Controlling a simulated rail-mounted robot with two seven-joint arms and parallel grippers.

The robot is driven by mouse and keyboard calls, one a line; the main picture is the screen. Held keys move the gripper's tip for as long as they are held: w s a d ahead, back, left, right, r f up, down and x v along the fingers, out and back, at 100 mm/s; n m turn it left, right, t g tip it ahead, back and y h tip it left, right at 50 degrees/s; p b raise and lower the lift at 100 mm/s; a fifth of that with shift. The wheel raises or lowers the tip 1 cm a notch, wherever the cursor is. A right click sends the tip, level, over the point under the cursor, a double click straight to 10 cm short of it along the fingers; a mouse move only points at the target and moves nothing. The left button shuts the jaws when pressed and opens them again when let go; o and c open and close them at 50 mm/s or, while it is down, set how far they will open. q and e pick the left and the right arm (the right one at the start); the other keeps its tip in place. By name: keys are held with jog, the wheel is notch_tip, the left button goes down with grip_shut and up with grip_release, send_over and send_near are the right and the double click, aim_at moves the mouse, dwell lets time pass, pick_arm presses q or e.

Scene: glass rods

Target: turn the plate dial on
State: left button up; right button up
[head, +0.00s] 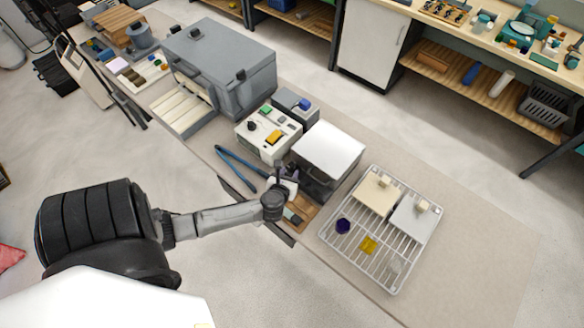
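A low box with a flat white top (331,148), which looks like the plate, stands near the middle of the bench. Its front face is dark and partly hidden by my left gripper, so I cannot make out a dial there. My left gripper (290,186) is at the front left of this box, pointing toward its front face. Its fingers are small and partly hidden by the wrist, so I cannot tell whether they touch anything. My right gripper is not in view.
A white control box (268,133) with a black knob, green and orange parts stands left of the plate. Blue-handled pliers (240,163) lie in front. A wire rack (343,254) with blocks is at right. A grey kiln-like box (222,62) stands further left.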

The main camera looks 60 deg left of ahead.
aim_at(293, 167)
pick_arm(q)
jog(key=shift+x, duration=1.9)
jog(key=c, duration=0.6)
jog(key=shift+o, duration=0.2)
